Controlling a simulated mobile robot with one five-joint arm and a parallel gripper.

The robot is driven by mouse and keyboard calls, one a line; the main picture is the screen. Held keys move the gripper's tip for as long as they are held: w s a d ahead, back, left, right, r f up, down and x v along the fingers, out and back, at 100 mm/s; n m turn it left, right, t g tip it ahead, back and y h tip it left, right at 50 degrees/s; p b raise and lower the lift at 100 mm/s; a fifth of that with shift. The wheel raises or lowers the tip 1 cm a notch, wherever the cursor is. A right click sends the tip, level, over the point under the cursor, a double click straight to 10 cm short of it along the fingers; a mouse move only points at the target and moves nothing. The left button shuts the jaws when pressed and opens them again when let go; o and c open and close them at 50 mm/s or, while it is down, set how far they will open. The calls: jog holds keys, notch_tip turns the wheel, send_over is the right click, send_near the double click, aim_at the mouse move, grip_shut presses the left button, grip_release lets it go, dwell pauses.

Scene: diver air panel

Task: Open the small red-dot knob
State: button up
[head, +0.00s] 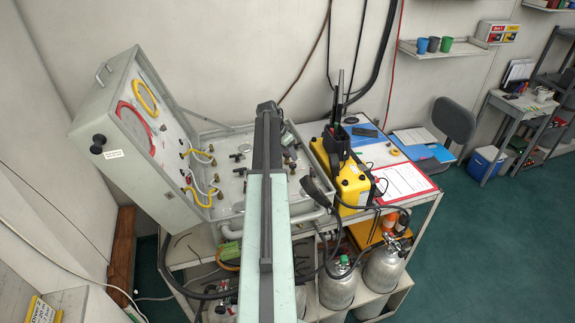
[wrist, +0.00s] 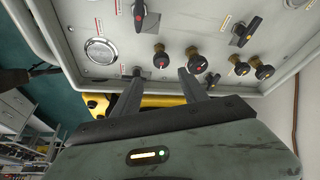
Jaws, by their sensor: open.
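In the wrist view, the small red-dot knob (wrist: 162,62) is a dark round knob on a brass stem on the grey panel (wrist: 200,18). My gripper (wrist: 160,75) is open, with one finger to each side of this knob in the picture. I cannot tell how near the fingertips are to it. A similar brass-stemmed knob (wrist: 192,53) stands just right of it, close to the right finger. In the head view my arm covers part of the panel (head: 228,178), and I cannot make out the red-dot knob there.
In the head view, a yellow case (head: 350,185) stands right of the panel.

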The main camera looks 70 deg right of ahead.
aim_at(293, 164)
jog(key=b+x, duration=0.4)
jog(key=x, duration=0.1)
jog(key=b+x, duration=0.2)
jog(key=b, duration=0.1)
jog(key=shift+w+f, duration=0.3)
jog(key=shift+f, duration=0.15)
jog(key=shift+r, duration=0.1)
grip_shut()
